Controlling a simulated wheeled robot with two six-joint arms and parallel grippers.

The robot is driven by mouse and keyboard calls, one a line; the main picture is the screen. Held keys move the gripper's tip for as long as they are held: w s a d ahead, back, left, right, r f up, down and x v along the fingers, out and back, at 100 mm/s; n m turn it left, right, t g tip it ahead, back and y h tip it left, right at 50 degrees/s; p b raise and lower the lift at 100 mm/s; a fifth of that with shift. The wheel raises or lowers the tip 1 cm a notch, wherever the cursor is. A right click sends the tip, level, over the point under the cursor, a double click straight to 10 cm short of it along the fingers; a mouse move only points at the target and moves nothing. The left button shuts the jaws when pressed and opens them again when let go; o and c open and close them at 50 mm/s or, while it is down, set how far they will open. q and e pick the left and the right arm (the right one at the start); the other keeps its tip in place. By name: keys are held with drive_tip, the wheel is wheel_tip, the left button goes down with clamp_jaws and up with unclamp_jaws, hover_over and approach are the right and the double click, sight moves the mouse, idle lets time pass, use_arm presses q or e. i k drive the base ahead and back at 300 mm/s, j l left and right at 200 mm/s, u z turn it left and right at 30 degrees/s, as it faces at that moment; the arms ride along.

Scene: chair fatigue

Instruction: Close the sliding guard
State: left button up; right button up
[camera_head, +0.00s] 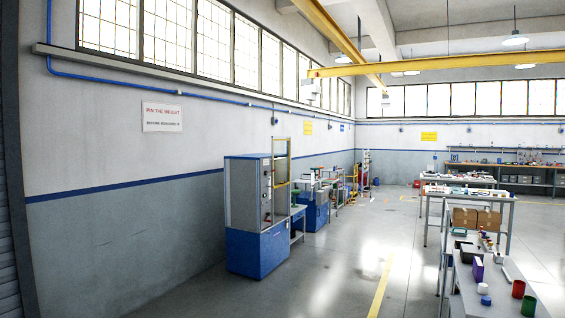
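A tall grey and blue test machine (249,210) stands against the left wall, some distance away. A yellow-edged frame panel (281,170) is at its right front side and looks like the sliding guard; part of it rises above the cabinet top. The machine's front seems at least partly open below and beside the panel, but it is too small to tell exactly how far the guard stands open. Neither of my grippers shows in this view.
A workbench (456,291) with a purple box (478,270), a red cup (518,289) and a green cup (528,305) stands at the lower right. More machines stand beyond the test machine. The floor (335,270) between machine and bench is clear, with a yellow line.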

sight(284, 163)
drive_tip(key=i+l, duration=0.1)
drive_tip(key=i, duration=2.25)
drive_tip(key=i+l, duration=0.1)
drive_tip(key=i, duration=2.3)
drive_tip(key=i+l, duration=0.1)
drive_tip(key=i, duration=2.25)
drive_tip(key=i+l, duration=0.1)
drive_tip(key=i, duration=2.25)
